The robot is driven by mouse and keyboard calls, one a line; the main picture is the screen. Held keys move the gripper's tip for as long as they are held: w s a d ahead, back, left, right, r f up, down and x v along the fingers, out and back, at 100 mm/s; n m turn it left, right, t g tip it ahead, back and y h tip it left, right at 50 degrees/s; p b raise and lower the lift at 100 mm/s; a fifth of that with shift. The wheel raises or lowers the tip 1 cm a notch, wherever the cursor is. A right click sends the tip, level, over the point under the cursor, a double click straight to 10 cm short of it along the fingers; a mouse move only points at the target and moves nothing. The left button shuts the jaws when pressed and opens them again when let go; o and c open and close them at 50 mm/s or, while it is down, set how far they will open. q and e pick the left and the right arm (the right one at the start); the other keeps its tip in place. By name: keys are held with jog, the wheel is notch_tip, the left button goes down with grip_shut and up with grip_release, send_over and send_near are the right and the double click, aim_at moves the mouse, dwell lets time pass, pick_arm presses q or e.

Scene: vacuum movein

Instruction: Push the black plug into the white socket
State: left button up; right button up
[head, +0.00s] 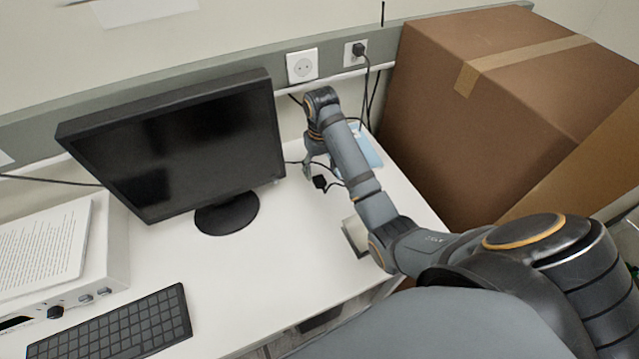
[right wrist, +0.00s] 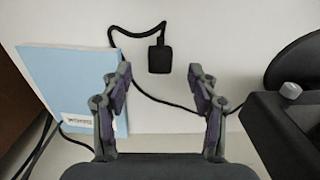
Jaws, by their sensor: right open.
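The black plug (head: 320,182) lies on the white desk to the right of the monitor, with its black cable trailing from it. In the right wrist view the plug (right wrist: 160,57) shows just beyond the fingertips, centred between them and apart from both. My right gripper (right wrist: 160,75) is open and empty, and its two fingers are spread wide. In the head view my right gripper (head: 308,170) points down at the desk beside the plug, partly hidden by my arm. The white socket (head: 302,66) is on the wall rail behind the desk, with nothing in it. My left gripper is not in view.
The monitor (head: 180,145) stands left of my right gripper. A light blue book (right wrist: 75,85) lies close by. Another socket (head: 348,54) holds a black plug. A large cardboard box (head: 490,110) stands at the right. A keyboard (head: 115,325) lies at front left.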

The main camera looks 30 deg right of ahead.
aim_at(321, 182)
jog(key=shift+f, duration=0.15)
notch_tip(321, 182, down, 4)
jog(key=shift+s+r+p, duration=0.1)
jog(key=shift+r+p, duration=0.05)
jog(key=shift+p, duration=0.8)
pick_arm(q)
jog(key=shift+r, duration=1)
pick_arm(e)
jog(key=shift+f, duration=0.65)
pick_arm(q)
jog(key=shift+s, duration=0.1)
pick_arm(e)
jog(key=c, duration=1.2)
jog(key=shift+r, duration=0.1)
